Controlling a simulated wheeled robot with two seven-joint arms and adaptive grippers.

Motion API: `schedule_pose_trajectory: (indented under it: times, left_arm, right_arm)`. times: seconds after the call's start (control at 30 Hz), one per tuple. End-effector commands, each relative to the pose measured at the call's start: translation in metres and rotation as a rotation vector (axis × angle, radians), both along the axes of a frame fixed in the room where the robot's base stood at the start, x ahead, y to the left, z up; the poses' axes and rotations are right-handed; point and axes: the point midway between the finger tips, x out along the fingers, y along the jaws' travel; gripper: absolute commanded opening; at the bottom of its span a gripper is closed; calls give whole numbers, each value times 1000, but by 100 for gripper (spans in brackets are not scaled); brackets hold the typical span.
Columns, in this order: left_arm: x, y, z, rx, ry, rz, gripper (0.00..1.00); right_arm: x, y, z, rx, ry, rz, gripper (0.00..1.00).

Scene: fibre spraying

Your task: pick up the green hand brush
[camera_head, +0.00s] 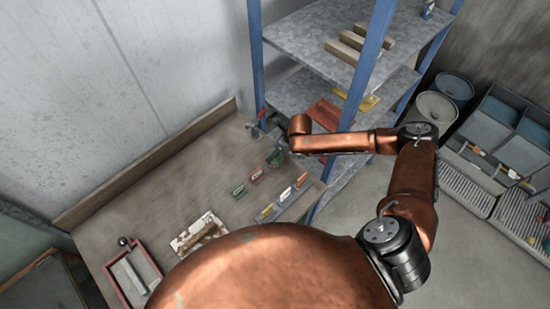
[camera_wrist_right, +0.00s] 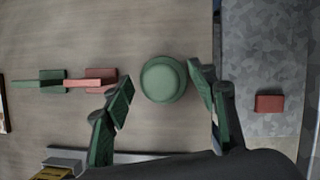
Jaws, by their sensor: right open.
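A round green thing (camera_wrist_right: 164,79), seen from above with a raised knob-like top, is between the fingertips of my right gripper (camera_wrist_right: 162,86) in the right wrist view. The fingers are open, with a gap on both sides of it. In the head view a green thing (camera_head: 274,159) stands on the table just below my right gripper (camera_head: 276,141). A green block with a thin strip (camera_wrist_right: 52,80) lies farther left in the wrist view. My left gripper is not in view.
A red block (camera_wrist_right: 100,79) lies near the round thing. Small labelled items (camera_head: 285,196) line the table's front edge. A blue-posted shelf (camera_head: 310,95) stands close on the right, with a red block (camera_wrist_right: 269,103) on it. A red-rimmed tray (camera_head: 118,290) is at the lower left.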

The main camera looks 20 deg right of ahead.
Motion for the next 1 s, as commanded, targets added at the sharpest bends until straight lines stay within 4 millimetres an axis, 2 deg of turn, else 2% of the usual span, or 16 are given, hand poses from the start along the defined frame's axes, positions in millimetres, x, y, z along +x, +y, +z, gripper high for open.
schedule_pose_trajectory:
  times: [0.13, 0.3, 1.0]
  left_arm:
    - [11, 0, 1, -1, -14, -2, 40]
    - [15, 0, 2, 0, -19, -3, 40]
    - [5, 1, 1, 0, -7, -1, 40]
  right_arm:
    - [1, 1, -6, 0, 1, -1, 53]
    - [1, 0, -6, -1, 1, -2, 52]
    - [1, 0, -5, 0, 0, -2, 6]
